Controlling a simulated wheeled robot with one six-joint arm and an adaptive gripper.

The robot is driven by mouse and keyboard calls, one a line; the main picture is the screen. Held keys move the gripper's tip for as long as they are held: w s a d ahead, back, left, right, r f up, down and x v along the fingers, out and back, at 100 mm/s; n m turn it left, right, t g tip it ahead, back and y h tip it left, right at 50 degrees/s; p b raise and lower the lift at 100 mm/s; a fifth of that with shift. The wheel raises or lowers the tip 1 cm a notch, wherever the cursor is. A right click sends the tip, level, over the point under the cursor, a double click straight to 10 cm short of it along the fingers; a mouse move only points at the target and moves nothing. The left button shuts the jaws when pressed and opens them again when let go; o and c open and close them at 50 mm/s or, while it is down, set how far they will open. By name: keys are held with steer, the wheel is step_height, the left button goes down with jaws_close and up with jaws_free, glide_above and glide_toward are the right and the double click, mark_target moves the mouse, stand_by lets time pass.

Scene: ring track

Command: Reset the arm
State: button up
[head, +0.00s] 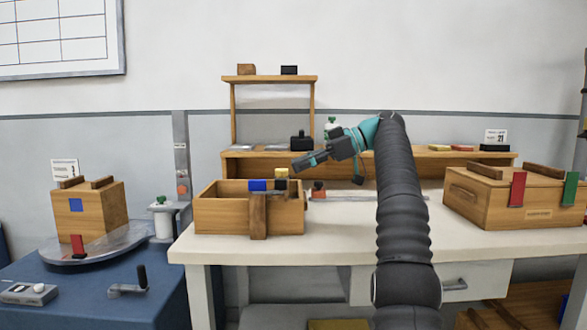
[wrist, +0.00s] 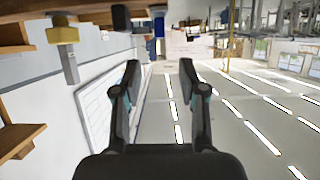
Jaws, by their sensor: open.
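My arm (head: 402,220) rises in front of the white table and bends left at its top in the head view. My gripper (head: 296,165) points left and slightly down, above the right side of the open wooden box (head: 220,216). In the wrist view, my gripper (wrist: 158,72) has its two fingers spread apart with nothing between them. The wrist picture appears turned over, with floor and white stripes beyond the fingers.
A closed wooden box (head: 478,208) with red and green tags stands at the table's right. A wooden shelf (head: 270,79) stands behind. A wooden cube (head: 98,212) sits on a round turntable (head: 120,240) on the blue bench at left. The table's front middle (head: 335,238) is clear.

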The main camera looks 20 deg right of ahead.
steer(key=shift+a+r, duration=0.1)
steer(key=s+a+f+m+t+h, duration=0.1)
steer(key=s+a+f+m+h, duration=0.1)
steer(key=s+a+m+h, duration=0.5)
steer(key=s+a+f+m+h, duration=0.3)
steer(key=s+f+m+h, duration=0.2)
steer(key=s+f, duration=2.4)
steer(key=s+m, duration=0.1)
steer(key=m, duration=0.1)
steer(key=shift+s+a+m+t+h, duration=0.2)
steer(key=shift+m+t+h, duration=0.1)
steer(key=shift+h, duration=0.1)
